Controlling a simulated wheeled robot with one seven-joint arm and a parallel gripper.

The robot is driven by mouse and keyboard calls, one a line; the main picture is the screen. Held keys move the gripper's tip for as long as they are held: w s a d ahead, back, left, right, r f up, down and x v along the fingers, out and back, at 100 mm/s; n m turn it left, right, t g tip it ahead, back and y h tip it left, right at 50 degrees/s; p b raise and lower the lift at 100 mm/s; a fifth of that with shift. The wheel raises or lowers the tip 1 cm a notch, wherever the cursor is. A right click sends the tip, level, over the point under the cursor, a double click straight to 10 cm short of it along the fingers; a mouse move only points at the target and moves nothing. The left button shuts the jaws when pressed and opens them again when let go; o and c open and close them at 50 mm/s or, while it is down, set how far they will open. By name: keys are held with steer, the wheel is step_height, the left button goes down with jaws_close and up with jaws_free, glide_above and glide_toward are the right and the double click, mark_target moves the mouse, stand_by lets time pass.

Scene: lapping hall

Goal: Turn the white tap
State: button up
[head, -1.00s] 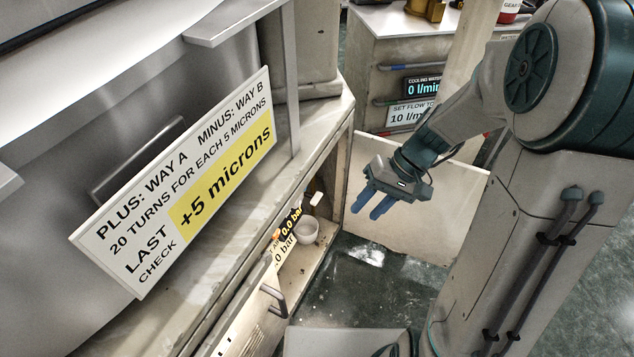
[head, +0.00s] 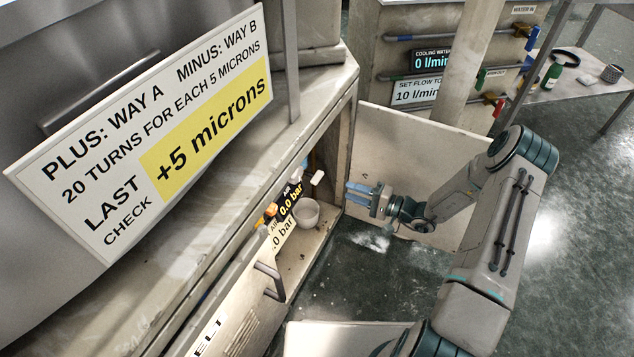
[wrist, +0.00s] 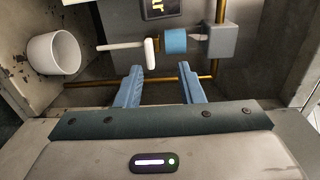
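The white tap (head: 317,178) shows inside the open cabinet, near its right side, as a small white handle. In the wrist view the white tap (wrist: 150,52) is T-shaped, with a stem running left from a crossbar. My gripper (head: 348,193) is at the cabinet's mouth, just right of the tap, with its blue fingers pointing in. In the wrist view my gripper (wrist: 160,68) is open and empty. The crossbar lies beyond the fingertips, slightly left of the middle of the gap, apart from the fingers.
A blue cylinder (wrist: 175,41) sits right beside the tap, joined to a grey block (wrist: 222,40). A brass pipe (wrist: 85,84) runs across behind the fingers. A white cup (head: 306,213) stands on the cabinet floor. The open cabinet door panel (head: 375,150) stands behind my arm.

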mark_target(320, 179)
steer(key=shift+m+t, duration=0.5)
steer(key=shift+t, duration=0.3)
steer(key=f+b+x, duration=0.1)
steer(key=x, duration=0.3)
steer(key=f+b+x, duration=0.1)
steer(key=b+x, duration=0.1)
steer(key=x, duration=0.3)
steer(key=w+f+b+x, duration=0.1)
steer(key=x, duration=0.3)
steer(key=shift+w, duration=0.15)
jaws_close()
